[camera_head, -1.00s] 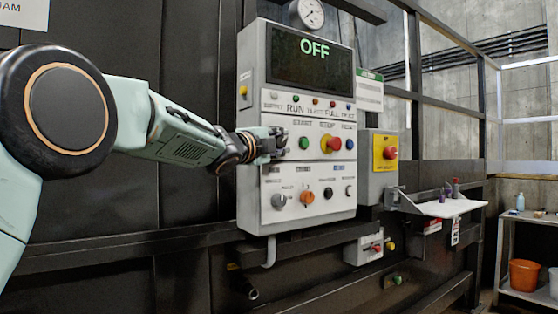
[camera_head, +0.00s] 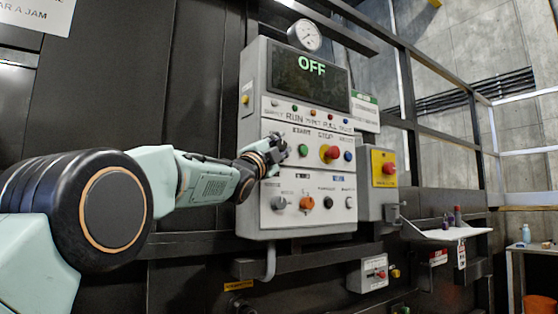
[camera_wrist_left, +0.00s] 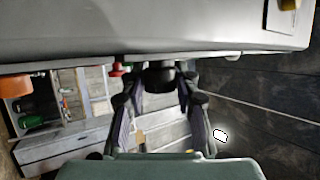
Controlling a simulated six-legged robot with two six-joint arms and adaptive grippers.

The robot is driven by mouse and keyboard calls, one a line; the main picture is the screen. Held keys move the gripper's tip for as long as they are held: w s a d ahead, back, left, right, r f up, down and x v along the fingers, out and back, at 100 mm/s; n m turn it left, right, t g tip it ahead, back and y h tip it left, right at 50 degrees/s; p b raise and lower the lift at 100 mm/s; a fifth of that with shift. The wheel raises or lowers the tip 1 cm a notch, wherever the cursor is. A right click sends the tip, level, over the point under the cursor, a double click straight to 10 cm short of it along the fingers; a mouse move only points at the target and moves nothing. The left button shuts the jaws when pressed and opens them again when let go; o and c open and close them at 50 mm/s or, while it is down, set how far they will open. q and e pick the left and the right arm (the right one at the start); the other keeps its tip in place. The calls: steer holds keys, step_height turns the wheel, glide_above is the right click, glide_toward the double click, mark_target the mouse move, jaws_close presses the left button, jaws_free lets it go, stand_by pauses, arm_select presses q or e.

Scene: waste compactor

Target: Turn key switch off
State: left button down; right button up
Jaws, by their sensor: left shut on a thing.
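The grey control panel (camera_head: 258,222) stands at middle, its dark screen (camera_head: 285,75) reading OFF in green. My left gripper (camera_head: 278,149) is at the panel's left side, just left of the green button (camera_head: 303,150). In the left wrist view, its fingers (camera_wrist_left: 157,100) are shut around a dark round knob (camera_wrist_left: 160,74) on the panel face. This knob is hidden behind the gripper in the head view, and I cannot tell whether it is the key switch. Its turned position cannot be read. My right gripper is not in view.
Below are a grey knob (camera_head: 278,203) and an orange knob (camera_head: 306,203). A yellow emergency-stop box (camera_head: 383,167) and small shelf (camera_head: 440,233) stand right.

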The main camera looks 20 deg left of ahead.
arm_select(q)
steer(key=shift+d+f+n+t+y+b, duration=0.2)
steer(key=shift+n+t+y+b, duration=0.1)
steer(key=shift+n+t+b, duration=0.45)
steer(key=shift+r+n+t+y+b, duration=0.15)
steer(key=shift+n+t+y+b, duration=0.3)
steer(key=shift+t+y+b, duration=0.15)
steer(key=shift+r, duration=0.1)
steer(key=c, duration=1)
jaws_free()
steer(key=shift+a, duration=0.1)
steer(key=shift+s, duration=0.15)
steer(key=shift+v, duration=5.9)
